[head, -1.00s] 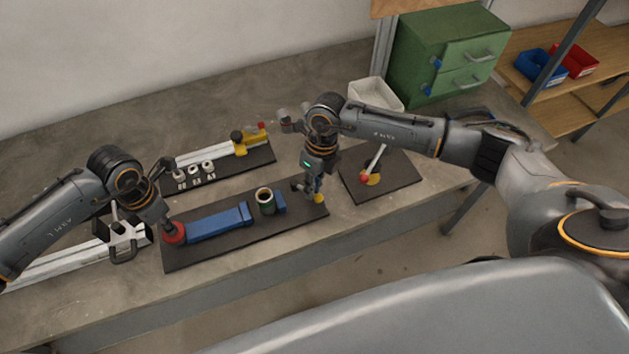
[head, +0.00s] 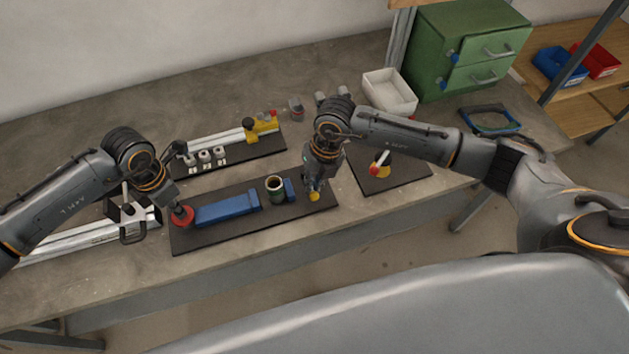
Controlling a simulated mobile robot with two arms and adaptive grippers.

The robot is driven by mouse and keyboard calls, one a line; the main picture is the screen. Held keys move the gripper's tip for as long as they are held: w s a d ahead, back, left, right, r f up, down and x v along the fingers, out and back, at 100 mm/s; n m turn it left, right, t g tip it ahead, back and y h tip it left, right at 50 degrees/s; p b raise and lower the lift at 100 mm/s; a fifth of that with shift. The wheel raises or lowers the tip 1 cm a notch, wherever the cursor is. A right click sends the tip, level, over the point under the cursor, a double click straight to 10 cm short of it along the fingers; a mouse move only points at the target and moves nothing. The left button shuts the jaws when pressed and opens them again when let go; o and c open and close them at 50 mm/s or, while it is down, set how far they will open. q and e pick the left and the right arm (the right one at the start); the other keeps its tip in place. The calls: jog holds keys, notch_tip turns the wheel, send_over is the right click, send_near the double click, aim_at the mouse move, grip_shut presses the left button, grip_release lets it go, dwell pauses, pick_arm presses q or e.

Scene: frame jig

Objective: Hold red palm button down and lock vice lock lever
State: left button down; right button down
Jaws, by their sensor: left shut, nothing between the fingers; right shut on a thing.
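The red palm button (head: 182,217) sits at the left end of a black base plate. My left gripper (head: 178,206) is shut and empty, its fingertips on top of the button. On the same plate are a long blue vice block (head: 226,209), a dark green cylinder with a pale rim (head: 275,190) and a smaller blue jaw (head: 290,190). The vice lock lever (head: 314,197), showing a yellow end, is at the plate's right end. My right gripper (head: 314,186) is shut on the lever from above and hides most of it.
Behind lies a board with a yellow clamp (head: 262,126) and small white pieces (head: 205,156). A lever with a red knob (head: 375,169) stands on the right-hand board. A white bin (head: 390,92) and green drawer cabinet (head: 470,48) are behind. A rail fixture (head: 130,217) is at left.

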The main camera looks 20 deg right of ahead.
pick_arm(q)
jog(key=shift+s+f, duration=0.15)
jog(key=shift+f, duration=0.35)
pick_arm(e)
jog(key=shift+s+a+f, duration=0.15)
jog(key=shift+s+f, duration=0.15)
jog(key=shift+s, duration=0.25)
jog(key=c, duration=1.7)
grip_release()
pick_arm(q)
jog(key=shift+s, duration=0.1)
pick_arm(e)
jog(key=shift+o, duration=1.3)
jog(key=shift+s, duration=0.1)
pick_arm(q)
jog(key=shift+s+d+r, duration=0.1)
pick_arm(e)
jog(key=shift+r, duration=0.1)
jog(key=shift+w+r, duration=0.2)
jog(key=shift+w, duration=0.05)
notch_tip(320, 180, up, 12)
jog(key=d, duration=0.2)
jog(key=shift+s+d+f, duration=0.2)
jog(key=shift+s+d, duration=0.1)
jog(key=shift+s, duration=0.05)
pick_arm(q)
jog(key=shift+r, duration=0.15)
pick_arm(e)
jog(key=shift+r, duration=0.1)
